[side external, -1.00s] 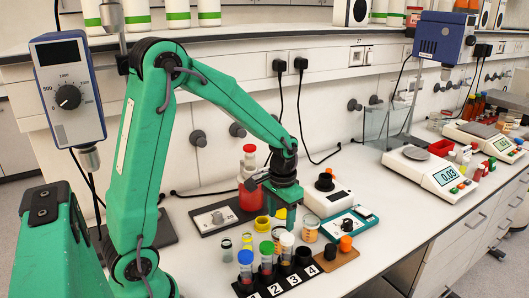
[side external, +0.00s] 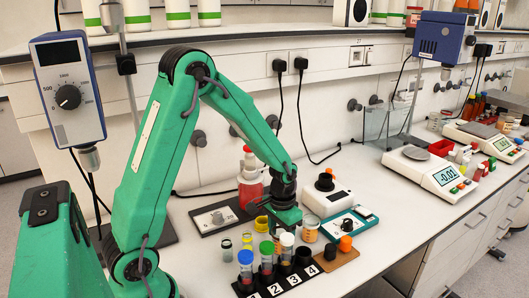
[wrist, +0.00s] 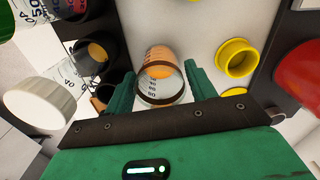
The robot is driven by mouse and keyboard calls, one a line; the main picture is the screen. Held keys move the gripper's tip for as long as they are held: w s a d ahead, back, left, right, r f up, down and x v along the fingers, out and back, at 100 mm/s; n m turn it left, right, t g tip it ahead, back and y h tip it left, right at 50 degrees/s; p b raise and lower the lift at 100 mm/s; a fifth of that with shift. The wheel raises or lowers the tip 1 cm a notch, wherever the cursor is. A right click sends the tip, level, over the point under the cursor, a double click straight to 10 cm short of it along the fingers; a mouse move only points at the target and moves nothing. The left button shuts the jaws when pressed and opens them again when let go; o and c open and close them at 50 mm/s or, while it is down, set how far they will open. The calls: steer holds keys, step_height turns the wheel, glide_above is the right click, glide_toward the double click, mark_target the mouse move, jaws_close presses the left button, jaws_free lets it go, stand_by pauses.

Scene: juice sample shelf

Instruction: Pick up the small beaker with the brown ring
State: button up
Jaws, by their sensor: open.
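The small beaker with the brown ring (wrist: 160,90) is clear with volume marks and orange at its far end. In the wrist view it sits between the two green fingers of my gripper (wrist: 160,74), which is open. I see a gap at the right finger; the left finger is close to the beaker, and I cannot tell if it touches. In the side view the beaker (side external: 310,231) stands on the bench just right of my lowered gripper (side external: 288,219).
A black numbered rack with capped tubes (side external: 304,272) stands in front; its white-capped tube (wrist: 38,105) is left of my fingers. Yellow rings (wrist: 237,58) and a red bottle (wrist: 303,72) are to the right. A teal-edged device (side external: 348,225) stands beyond the beaker.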

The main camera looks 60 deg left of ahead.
mark_target(281, 230)
steer(key=shift+f, duration=0.1)
stand_by(0.4)
steer(key=c, duration=0.7)
steer(key=shift+r, duration=0.2)
steer(key=shift+c, duration=0.2)
steer(key=shift+r, duration=4.85)
